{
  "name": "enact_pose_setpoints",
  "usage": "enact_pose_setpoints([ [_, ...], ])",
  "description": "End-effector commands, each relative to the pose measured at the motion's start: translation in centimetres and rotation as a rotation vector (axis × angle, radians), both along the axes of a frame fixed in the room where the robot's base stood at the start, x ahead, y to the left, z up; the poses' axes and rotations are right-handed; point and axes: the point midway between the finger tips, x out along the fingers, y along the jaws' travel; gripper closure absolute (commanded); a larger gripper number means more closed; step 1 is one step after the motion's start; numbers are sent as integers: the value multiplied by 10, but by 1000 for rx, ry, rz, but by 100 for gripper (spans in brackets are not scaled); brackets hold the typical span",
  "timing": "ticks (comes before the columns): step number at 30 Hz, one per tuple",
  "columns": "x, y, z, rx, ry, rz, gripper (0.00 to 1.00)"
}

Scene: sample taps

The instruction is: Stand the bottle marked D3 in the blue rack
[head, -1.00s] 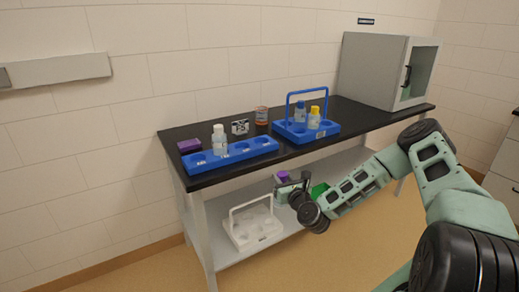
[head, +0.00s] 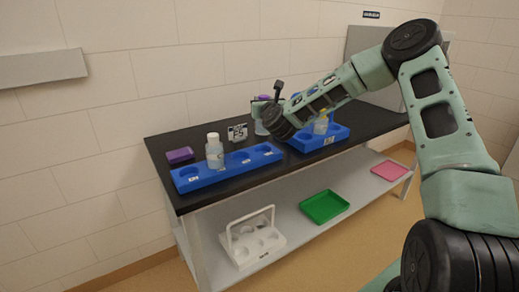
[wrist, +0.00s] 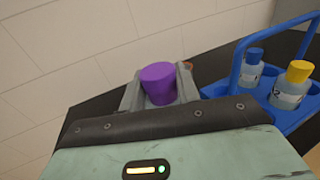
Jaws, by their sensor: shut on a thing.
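My gripper (head: 264,104) is shut on a purple-capped bottle (wrist: 158,84), above the black tabletop near its back. The wrist view shows its cap between the fingers; its body is mostly hidden and I cannot read a D3 mark. A long blue rack (head: 188,183) lies along the front left of the tabletop, with a white-capped bottle (head: 214,152) standing in it and open holes to its right. A blue carrier with a handle (wrist: 238,60) stands to the right, holding a blue-capped bottle (wrist: 251,68) and a yellow-capped bottle (wrist: 292,88).
A purple block (head: 180,155) and a small label stand (head: 237,132) sit behind the long rack. The lower shelf holds a white carrier (head: 238,252), a green tray (head: 324,206) and a pink tray (head: 391,171). A grey cabinet (head: 359,40) stands at the back right.

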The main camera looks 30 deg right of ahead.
Motion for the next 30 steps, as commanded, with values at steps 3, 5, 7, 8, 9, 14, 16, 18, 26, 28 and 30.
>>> enact_pose_setpoints([
  [3,1,1,-5,0,1,0,100],
  [5,1,2,-15,0,3,1,100],
  [7,1,2,-29,1,3,0,100],
  [8,1,2,-34,1,3,0,100],
  [9,1,1,-41,0,2,0,100],
  [14,1,1,-57,-1,-1,0,100],
  [16,1,1,-62,0,-1,-1,100],
  [18,1,1,-69,0,0,-1,100],
  [26,1,1,-97,-2,-2,-1,100],
  [28,1,1,-96,-2,-2,-1,100],
  [30,1,1,-96,-2,-2,-1,100],
])
